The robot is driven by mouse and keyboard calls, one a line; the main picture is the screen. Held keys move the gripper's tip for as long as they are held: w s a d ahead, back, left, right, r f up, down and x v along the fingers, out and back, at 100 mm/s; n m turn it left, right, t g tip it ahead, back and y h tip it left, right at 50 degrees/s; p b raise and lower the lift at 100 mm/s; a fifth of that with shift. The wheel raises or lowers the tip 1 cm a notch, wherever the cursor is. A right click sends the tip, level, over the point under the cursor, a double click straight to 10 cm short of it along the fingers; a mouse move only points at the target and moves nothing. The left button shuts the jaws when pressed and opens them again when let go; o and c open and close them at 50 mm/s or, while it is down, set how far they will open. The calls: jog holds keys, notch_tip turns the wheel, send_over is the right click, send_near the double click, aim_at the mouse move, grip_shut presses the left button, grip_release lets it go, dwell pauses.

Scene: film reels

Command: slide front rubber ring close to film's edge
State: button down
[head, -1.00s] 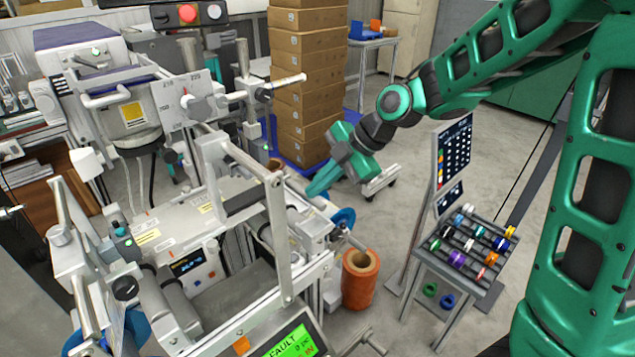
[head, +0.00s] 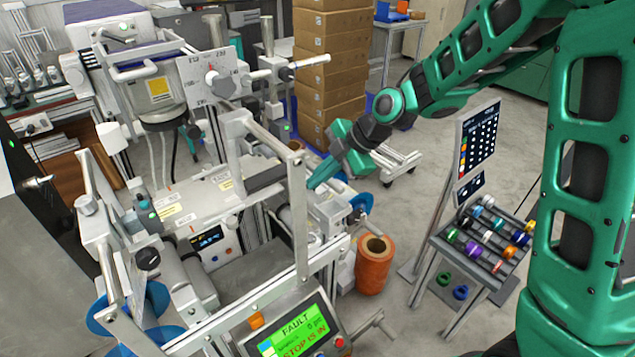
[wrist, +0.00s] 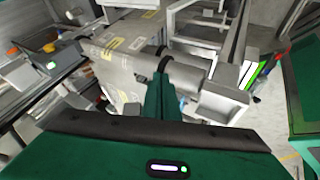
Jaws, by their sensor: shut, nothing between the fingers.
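My gripper (head: 318,180) is at the far side of the film machine (head: 185,205), low over its roller end. In the wrist view its green fingers (wrist: 164,84) are together, with nothing seen between them. The fingertips are next to a dark rubber ring (wrist: 165,62) around a light grey roller (wrist: 188,72). A second dark ring (wrist: 157,50) shows just beyond it. I cannot tell whether the fingers touch the nearer ring. The film's edge is not clear in either view. In the head view the rings are too small or hidden to make out.
A metal frame bar (head: 297,215) stands in front of the roller area. A lit fault screen (head: 292,335) is at the front. An orange roll (head: 373,268) stands on the floor, and a rack of coloured rings (head: 490,237) is at the right. Stacked boxes (head: 330,75) stand behind.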

jog(key=w+a, duration=0.2)
jog(key=w, duration=0.1)
jog(key=shift+a, duration=0.1)
